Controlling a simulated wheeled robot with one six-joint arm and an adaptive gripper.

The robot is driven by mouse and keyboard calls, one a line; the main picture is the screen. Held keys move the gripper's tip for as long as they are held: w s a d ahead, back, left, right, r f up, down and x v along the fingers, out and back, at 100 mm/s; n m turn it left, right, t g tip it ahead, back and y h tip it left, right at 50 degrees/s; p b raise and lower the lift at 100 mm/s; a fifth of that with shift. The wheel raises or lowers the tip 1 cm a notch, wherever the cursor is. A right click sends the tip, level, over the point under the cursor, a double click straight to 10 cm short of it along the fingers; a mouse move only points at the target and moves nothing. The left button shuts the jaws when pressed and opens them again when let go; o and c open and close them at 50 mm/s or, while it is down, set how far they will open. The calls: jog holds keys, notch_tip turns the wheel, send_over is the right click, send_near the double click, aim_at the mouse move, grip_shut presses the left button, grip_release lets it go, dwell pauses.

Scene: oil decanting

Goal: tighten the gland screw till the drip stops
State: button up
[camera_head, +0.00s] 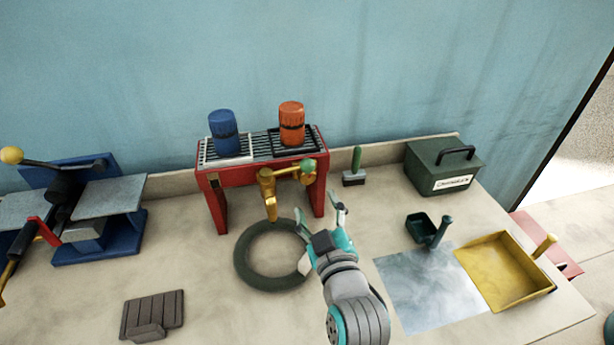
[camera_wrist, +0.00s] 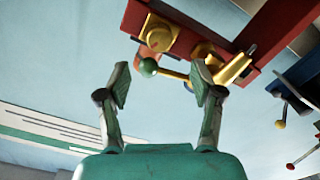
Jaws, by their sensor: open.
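A brass tap (camera_head: 268,190) is fixed to the front of a red stand, its spout pointing down and a green ball (camera_head: 308,166) on its lever. In the wrist view the tap's spout (camera_wrist: 236,68), the green ball (camera_wrist: 148,67) and a round brass piece (camera_wrist: 159,39) show beyond my fingertips. I cannot tell for sure which brass piece is the gland screw. No drip can be made out. My gripper (camera_head: 320,208) is open and empty, below and in front of the tap; its two spread fingers (camera_wrist: 162,84) also show in the wrist view, apart from the brass.
The red stand (camera_head: 211,195) carries blue (camera_head: 223,132) and orange (camera_head: 291,123) canisters. A dark ring (camera_head: 250,275) lies on the bench beside my gripper. A blue press (camera_head: 100,240) stands left. A brush (camera_head: 354,172), green box (camera_head: 440,168), scoop (camera_head: 424,228) and yellow pan (camera_head: 502,270) are right.

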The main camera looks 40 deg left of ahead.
aim_at(308, 179)
jog(key=x, duration=0.9)
jog(key=shift+d, duration=0.1)
jog(key=c, duration=1.1)
jog(key=shift+c, duration=0.2)
jog(key=shift+m, duration=0.3)
jog(key=m, duration=0.5)
jog(key=shift+m, duration=0.3)
jog(key=m, duration=0.5)
jog(key=shift+d+m, duration=0.1)
jog(key=shift+m, duration=0.3)
